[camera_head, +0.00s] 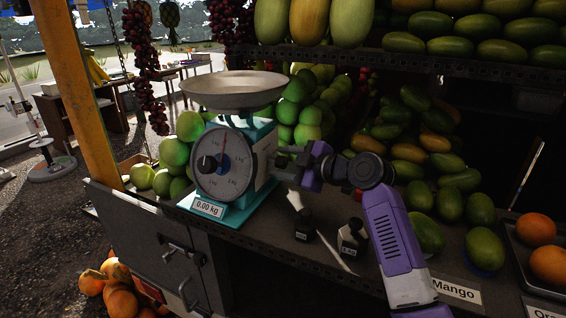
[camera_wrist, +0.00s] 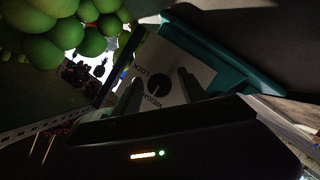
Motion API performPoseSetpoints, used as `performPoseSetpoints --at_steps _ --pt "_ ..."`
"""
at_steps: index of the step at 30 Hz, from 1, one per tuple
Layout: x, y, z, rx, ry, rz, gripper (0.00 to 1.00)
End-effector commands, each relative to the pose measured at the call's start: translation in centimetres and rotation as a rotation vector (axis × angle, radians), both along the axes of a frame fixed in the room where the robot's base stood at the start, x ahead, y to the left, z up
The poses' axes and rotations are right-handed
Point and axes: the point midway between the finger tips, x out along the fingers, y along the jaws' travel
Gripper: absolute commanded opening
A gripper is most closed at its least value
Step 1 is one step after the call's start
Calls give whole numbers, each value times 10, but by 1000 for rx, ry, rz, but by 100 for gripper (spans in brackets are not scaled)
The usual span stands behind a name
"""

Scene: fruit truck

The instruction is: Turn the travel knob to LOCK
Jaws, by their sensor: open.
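The teal scale (camera_head: 265,140) stands on the counter with a round metal pan (camera_head: 234,88) on top and a dial reading 0.00 kg on its label. In the wrist view, a grey plate (camera_wrist: 200,68) on its side bears the words LOCK and WEIGH around the small dark travel knob (camera_wrist: 156,89). Which way the knob points is too dark to tell. My gripper (camera_wrist: 158,82) is open, its two fingers on either side of the knob in that picture; contact cannot be made out. In the head view, my gripper (camera_head: 287,164) is at the scale's right side.
Green fruit (camera_head: 178,152) is heaped behind the scale, and mangoes (camera_head: 450,205) lie to the right. A shelf (camera_head: 420,62) hangs above.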

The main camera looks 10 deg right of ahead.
Motion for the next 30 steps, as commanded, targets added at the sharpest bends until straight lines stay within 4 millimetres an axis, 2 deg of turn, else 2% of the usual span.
performPoseSetpoints --at_steps 1,6,8,9,20,30 --pt "0 0 0 0 0 0 48" --pt "0 0 0 0 0 0 15" --pt "0 0 0 0 0 0 3" --pt "0 0 0 0 0 0 0" --pt "0 0 0 25 39 0 0" --pt "1 -1 0 156 232 1 0"
